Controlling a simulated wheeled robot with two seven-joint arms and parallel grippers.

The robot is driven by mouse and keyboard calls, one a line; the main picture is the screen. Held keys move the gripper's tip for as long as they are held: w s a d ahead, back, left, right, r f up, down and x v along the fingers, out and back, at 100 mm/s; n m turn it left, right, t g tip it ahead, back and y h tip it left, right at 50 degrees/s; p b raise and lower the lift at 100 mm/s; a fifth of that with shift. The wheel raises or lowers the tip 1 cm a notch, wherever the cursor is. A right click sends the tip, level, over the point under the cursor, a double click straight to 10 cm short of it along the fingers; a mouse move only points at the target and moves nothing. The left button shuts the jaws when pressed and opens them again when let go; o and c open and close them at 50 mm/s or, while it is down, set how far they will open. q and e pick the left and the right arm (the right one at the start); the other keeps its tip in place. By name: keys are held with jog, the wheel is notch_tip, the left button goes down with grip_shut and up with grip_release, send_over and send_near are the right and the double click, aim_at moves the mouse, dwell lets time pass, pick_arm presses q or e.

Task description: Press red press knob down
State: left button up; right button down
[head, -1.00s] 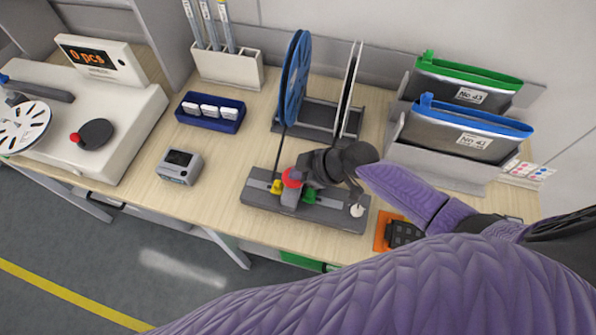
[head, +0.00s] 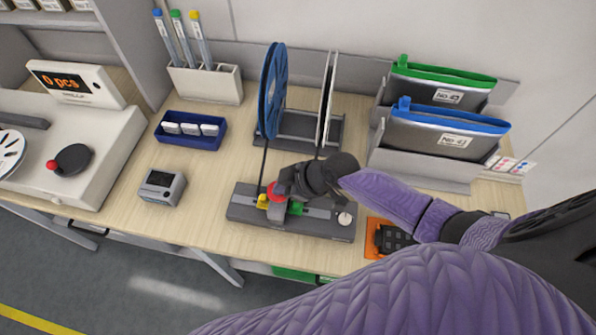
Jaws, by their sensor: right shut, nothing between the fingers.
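The red press knob (head: 275,190) is on top of a grey splicing fixture (head: 325,226) on the bench. Beside the knob the fixture has a yellow block (head: 263,202) and a green block (head: 296,208), and a white knob (head: 345,218) is at its right end. My right gripper (head: 284,188) is shut and empty, with its fingertips at the red knob, partly covering it. I cannot tell whether they touch or how far down the knob is. My left gripper is not in view.
A reel stand with a blue reel (head: 271,92) is just behind the fixture. Bins with a green-edged pouch (head: 440,88) and a blue-edged pouch (head: 447,132) stand right. A small grey meter (head: 162,186) and a blue tray (head: 190,142) are left. Bare bench lies between meter and fixture.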

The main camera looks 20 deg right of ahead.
notch_tip(320, 180, up, 4)
jog(key=shift+a+f+p, duration=0.15)
jog(key=shift+p, duration=0.95)
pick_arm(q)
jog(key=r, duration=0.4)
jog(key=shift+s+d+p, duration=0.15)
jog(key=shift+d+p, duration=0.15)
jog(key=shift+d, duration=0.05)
pick_arm(e)
jog(key=v, duration=0.9)
jog(key=shift+s+d, duration=0.3)
jog(key=shift+d, duration=0.05)
